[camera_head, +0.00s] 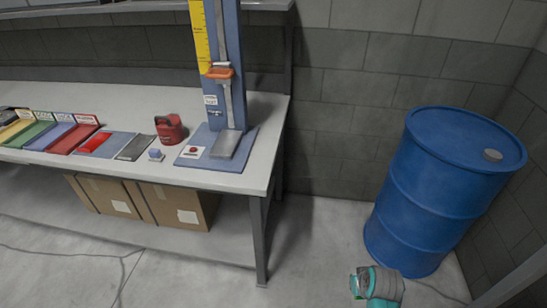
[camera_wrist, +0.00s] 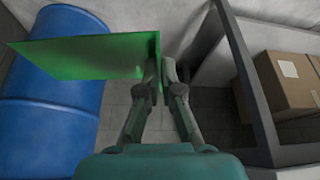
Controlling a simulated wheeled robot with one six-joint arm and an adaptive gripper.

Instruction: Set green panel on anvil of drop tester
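The green panel (camera_wrist: 95,57) is a thin flat sheet in the wrist view. My gripper (camera_wrist: 161,68) is shut on its right edge, and the panel sticks out to the left. The held panel does not show in the head view. The drop tester (camera_head: 234,65) stands at the right end of the bench, with a blue column, a yellow scale and an orange carriage (camera_head: 220,73). Its anvil looks to be the grey plate (camera_head: 225,145) at the column's foot, and it is bare. My gripper is away from the tester, low over the floor.
A blue drum (camera_head: 435,185) stands right of the bench (camera_head: 262,170). Coloured labelled holders (camera_head: 50,133), a red block-like object (camera_head: 170,129) and flat plates lie on the bench. Cardboard boxes (camera_head: 175,205) sit beneath. A bench leg (camera_head: 257,240) stands near my arm.

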